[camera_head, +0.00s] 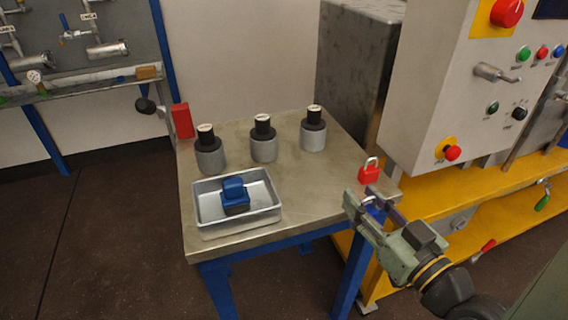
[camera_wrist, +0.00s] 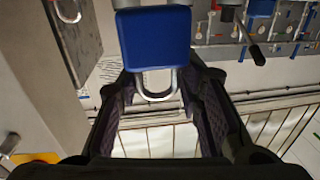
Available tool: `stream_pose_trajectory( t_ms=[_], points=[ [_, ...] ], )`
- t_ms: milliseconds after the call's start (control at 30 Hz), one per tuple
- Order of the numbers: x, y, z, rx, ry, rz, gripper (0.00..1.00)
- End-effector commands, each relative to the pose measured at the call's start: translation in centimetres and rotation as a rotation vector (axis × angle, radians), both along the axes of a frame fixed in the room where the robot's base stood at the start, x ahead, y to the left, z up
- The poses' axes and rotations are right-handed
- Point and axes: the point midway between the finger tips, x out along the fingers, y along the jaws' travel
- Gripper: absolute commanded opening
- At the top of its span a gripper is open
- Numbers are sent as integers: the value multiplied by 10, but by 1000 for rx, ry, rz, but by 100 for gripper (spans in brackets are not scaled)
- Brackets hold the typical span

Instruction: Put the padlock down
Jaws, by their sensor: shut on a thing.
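My gripper (camera_head: 368,203) is shut on a blue padlock (camera_head: 376,213) by the right front corner of the metal table (camera_head: 300,202). In the wrist view the blue padlock (camera_wrist: 153,38) shows its square body at the top, with its metal shackle between the two dark fingers (camera_wrist: 160,98). In the head view the fingers partly hide it, and I cannot tell whether it touches the table. A red padlock (camera_head: 369,172) stands upright on the table just beyond my gripper, its shackle up.
A grey tray (camera_head: 208,220) with a blue object (camera_head: 235,197) sits at the table's front left. Three grey cylinders with black tops (camera_head: 263,145) stand behind it. A control cabinet (camera_head: 430,100) rises close on the right. The table's middle is clear.

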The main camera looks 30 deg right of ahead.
Motion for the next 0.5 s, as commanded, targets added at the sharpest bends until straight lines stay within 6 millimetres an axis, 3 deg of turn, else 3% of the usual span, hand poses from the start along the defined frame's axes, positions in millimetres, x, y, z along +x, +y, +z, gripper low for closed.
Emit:
stream_pose_trajectory(
  t_ms=[300,500],
  points=[
    [84,-3,-4,4,1,8,3],
    [130,-6,-10,2,3,5,3]
  ],
)
